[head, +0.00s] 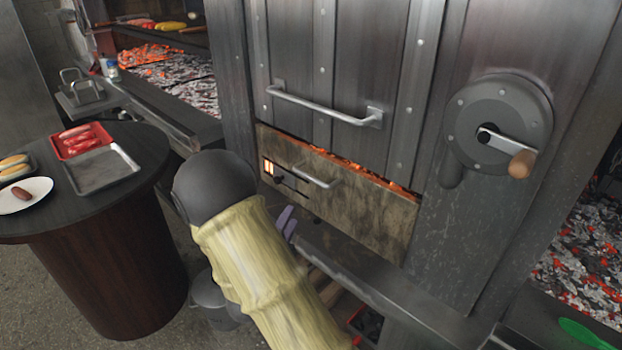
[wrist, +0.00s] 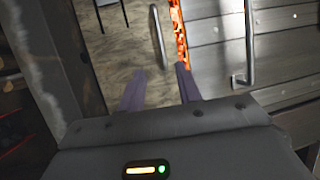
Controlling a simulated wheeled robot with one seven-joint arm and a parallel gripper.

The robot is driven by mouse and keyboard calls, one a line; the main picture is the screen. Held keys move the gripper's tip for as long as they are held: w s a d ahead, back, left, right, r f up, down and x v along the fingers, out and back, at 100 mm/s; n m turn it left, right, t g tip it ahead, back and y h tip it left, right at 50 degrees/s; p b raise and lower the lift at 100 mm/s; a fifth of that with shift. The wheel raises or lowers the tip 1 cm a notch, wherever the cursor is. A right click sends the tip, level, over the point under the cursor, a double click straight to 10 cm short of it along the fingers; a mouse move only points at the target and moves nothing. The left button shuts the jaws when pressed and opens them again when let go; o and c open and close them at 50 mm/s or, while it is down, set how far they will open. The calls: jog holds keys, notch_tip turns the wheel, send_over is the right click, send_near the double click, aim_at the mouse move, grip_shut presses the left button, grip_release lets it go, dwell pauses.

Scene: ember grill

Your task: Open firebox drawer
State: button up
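The firebox drawer (head: 370,205) has a stained, brownish metal front below the tall grey door. A thin strip of glowing embers shows along its top edge. Its short bar handle (head: 310,178) is on the upper part of the front. In the wrist view the drawer front (wrist: 118,50) and its handle (wrist: 157,38) lie ahead of my gripper. My gripper (head: 289,218) has purple fingers and is just below and left of the handle in the head view. The fingers (wrist: 160,70) are apart with nothing between them, and the handle appears beyond their tips. Contact is not visible.
A larger door handle (head: 325,110) is above the drawer, and a crank wheel (head: 500,125) is at right. A metal ledge (head: 370,285) runs below the drawer. A round table (head: 110,195) with trays and a plate stands at left. A bucket (head: 212,300) is on the floor.

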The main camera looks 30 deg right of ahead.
aim_at(312, 178)
jog(key=p+x, duration=0.1)
jog(key=x, duration=1.4)
jog(key=shift+w+d, duration=0.15)
jog(key=shift+d, duration=0.1)
jog(key=shift+r, duration=0.1)
grip_shut()
